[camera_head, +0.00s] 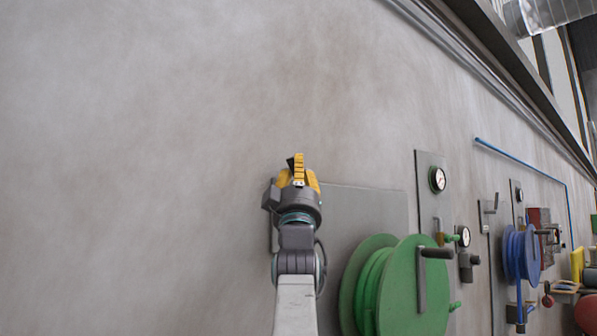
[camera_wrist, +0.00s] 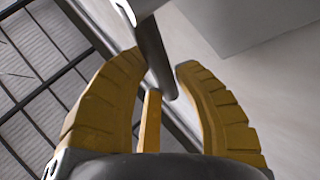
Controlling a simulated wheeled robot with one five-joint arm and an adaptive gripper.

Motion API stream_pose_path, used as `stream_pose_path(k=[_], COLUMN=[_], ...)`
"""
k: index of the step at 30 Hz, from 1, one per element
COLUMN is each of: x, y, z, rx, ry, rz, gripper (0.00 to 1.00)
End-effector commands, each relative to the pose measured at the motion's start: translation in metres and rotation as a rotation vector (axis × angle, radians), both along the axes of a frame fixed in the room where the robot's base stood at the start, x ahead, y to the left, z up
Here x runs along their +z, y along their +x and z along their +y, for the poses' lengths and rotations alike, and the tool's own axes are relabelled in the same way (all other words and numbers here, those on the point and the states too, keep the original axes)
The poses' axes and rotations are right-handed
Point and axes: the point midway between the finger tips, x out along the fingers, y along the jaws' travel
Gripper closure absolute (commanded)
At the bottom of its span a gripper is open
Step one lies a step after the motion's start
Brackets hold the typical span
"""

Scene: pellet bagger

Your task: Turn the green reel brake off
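The green reel (camera_head: 405,290) is mounted on the wall at the lower right of the head view, with a dark crank handle (camera_head: 435,253) on its face. Two green-tipped parts, an upper one (camera_head: 453,238) and a lower one (camera_head: 455,306), stick out at its right edge. I cannot tell which part is the brake. My gripper (camera_head: 298,170) is up and left of the reel, before the wall. In the wrist view, its yellow fingers (camera_wrist: 160,66) are apart, with a dark grey rod (camera_wrist: 153,45) between or beyond them; contact is unclear. A narrow yellow strip (camera_wrist: 150,120) shows between the fingers.
A grey panel (camera_head: 365,205) lies behind the reel. A blue reel (camera_head: 521,253) and a blue pipe (camera_head: 520,155) are farther right. The wall at left is bare.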

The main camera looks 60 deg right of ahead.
Motion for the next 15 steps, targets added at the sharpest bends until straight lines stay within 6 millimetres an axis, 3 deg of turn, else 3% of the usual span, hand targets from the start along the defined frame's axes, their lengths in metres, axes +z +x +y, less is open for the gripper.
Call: stream_pose_path(k=[8, 15], x=[-0.0001, 0.0002], y=[0.0002, 0.0001], z=[0.0002, 0.0005], rx=[0.002, 0.002], ry=[0.001, 0.001], rz=[-0.001, -0.002], gripper=[0.50, 0.50])
